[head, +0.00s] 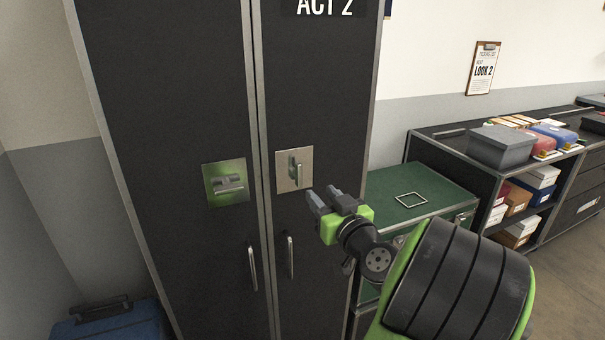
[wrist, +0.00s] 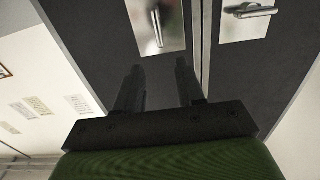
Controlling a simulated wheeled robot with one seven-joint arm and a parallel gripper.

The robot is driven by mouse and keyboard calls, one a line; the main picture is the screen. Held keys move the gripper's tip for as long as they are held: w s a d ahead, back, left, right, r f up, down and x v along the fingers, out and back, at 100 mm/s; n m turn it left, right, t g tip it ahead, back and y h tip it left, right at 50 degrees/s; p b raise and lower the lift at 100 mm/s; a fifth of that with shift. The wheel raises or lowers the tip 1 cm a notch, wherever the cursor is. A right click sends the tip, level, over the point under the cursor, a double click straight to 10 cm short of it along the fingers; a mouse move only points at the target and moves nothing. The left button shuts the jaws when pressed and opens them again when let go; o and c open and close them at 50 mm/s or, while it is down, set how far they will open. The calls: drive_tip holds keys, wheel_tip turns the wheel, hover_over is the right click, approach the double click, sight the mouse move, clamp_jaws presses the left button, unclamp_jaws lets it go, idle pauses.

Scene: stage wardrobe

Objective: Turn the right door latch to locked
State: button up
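The right door latch (head: 298,172) has an upright lever on a silver plate on the dark right door (head: 318,90). It also shows in the wrist view (wrist: 157,27), beyond my fingertips. The left door latch (head: 229,184) has its lever lying level on its own plate, and it shows at the upper right of the wrist view (wrist: 250,11). My gripper (head: 323,193) is just to the right of and below the right latch plate. In the wrist view its two fingers (wrist: 158,78) are apart with nothing between them. It does not appear to touch the latch.
Two upright door handles (head: 290,257) (head: 252,268) are below the latches. A green-topped cabinet (head: 385,213) stands right of the wardrobe, close behind my arm. Shelving with boxes (head: 499,148) is farther right. A blue case (head: 110,322) is on the floor at lower left.

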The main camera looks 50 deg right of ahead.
sight(301, 171)
drive_tip(key=p+x, duration=0.1)
drive_tip(key=x, duration=1.1)
drive_tip(key=shift+w+d, duration=0.1)
drive_tip(key=shift+w, duration=0.1)
clamp_jaws()
